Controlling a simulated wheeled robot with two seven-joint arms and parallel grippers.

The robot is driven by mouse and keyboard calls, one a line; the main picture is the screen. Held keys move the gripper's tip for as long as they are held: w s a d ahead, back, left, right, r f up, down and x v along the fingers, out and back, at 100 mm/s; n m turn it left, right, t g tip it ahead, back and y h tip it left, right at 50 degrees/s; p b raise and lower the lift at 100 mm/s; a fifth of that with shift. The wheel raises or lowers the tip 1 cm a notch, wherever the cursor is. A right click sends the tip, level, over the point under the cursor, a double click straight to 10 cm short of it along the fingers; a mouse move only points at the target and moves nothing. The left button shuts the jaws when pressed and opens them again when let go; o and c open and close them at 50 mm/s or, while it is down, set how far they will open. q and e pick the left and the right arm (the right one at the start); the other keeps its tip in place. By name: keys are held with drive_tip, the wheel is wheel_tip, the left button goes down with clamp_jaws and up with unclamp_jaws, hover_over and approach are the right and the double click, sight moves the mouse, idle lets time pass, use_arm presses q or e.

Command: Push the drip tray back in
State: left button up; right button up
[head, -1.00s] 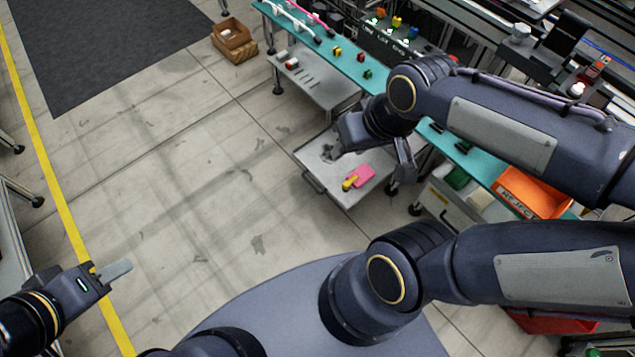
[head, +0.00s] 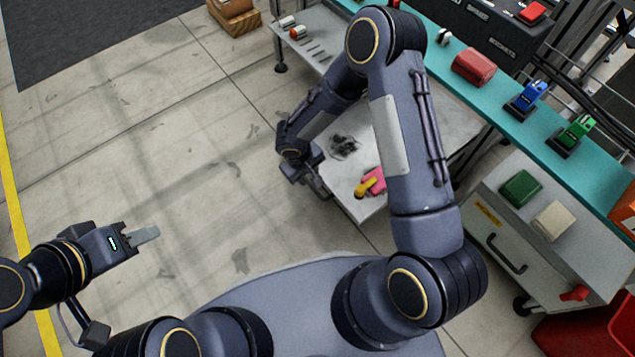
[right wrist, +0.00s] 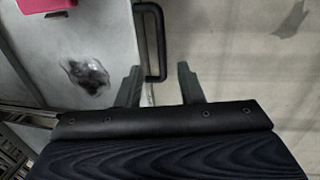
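The drip tray (head: 348,172) is a grey metal tray sticking out from under the teal bench, with a dark oily stain (head: 343,147) on it. The tray also shows in the right wrist view (right wrist: 55,45). Its black handle (right wrist: 163,45) is on the outer edge. My right gripper (head: 318,186) is at the tray's outer side. In the right wrist view its fingers (right wrist: 159,82) are apart, one on each side of the handle's near end, not closed on it. My left gripper (head: 147,235) is over the floor at the left, far from the tray; its fingers show edge-on.
A pink cloth (head: 376,176) and a yellow item (head: 368,188) lie on the tray. A grey cabinet (head: 545,262) stands right of it. The teal bench (head: 490,88) holds several items. The floor (head: 150,140) left of the tray is clear.

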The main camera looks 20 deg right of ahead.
sight(313, 187)
drive_tip(key=f+b, duration=0.1)
drive_tip(key=f, duration=0.1)
drive_tip(key=f+b, duration=0.1)
drive_tip(key=f, duration=0.2)
drive_tip(key=d+f, duration=0.1)
drive_tip(key=f, duration=0.2)
drive_tip(key=shift+w+d+b, duration=0.1)
drive_tip(key=shift+w+b, duration=0.1)
drive_tip(key=shift+b, duration=0.2)
drive_tip(key=shift+r, duration=0.1)
clamp_jaws()
